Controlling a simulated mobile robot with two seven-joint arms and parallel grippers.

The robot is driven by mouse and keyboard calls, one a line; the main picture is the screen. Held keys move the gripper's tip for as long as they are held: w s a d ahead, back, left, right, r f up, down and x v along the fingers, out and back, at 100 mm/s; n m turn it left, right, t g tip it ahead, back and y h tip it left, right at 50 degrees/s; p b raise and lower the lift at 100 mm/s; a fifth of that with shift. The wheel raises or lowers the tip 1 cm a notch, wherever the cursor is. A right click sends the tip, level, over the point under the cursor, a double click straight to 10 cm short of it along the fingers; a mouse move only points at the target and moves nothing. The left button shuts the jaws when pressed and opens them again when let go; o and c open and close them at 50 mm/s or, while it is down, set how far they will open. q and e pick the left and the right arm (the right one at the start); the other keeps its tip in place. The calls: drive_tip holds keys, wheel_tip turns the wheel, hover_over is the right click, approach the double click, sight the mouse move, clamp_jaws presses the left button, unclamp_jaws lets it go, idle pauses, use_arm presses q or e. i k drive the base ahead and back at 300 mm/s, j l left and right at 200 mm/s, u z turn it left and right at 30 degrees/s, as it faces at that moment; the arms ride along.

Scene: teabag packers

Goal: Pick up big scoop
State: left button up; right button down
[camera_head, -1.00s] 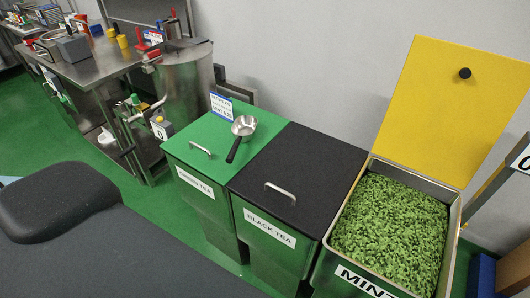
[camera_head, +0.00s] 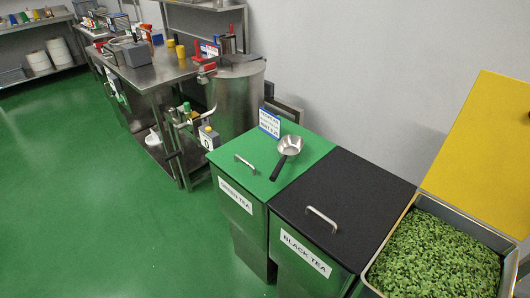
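The big scoop (camera_head: 290,146) is a shiny metal bowl with a dark handle (camera_head: 279,168). It rests on the green lid (camera_head: 258,166) of the green tea bin, close to the black lid's edge. The handle points toward the front left and the bowl sits toward the back. Neither of my grippers shows in the head view.
The black tea bin's lid (camera_head: 340,200) is shut beside the green one. The mint bin (camera_head: 436,255) stands open, full of green leaves, its yellow lid (camera_head: 487,150) raised. A sign (camera_head: 269,124) stands behind the scoop. A metal tank (camera_head: 237,95) and workbench (camera_head: 150,72) stand left. The green floor is clear.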

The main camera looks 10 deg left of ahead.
sight(289, 147)
drive_tip(key=j+z, duration=0.3)
drive_tip(key=j, duration=0.95)
drive_tip(key=z, duration=2.35)
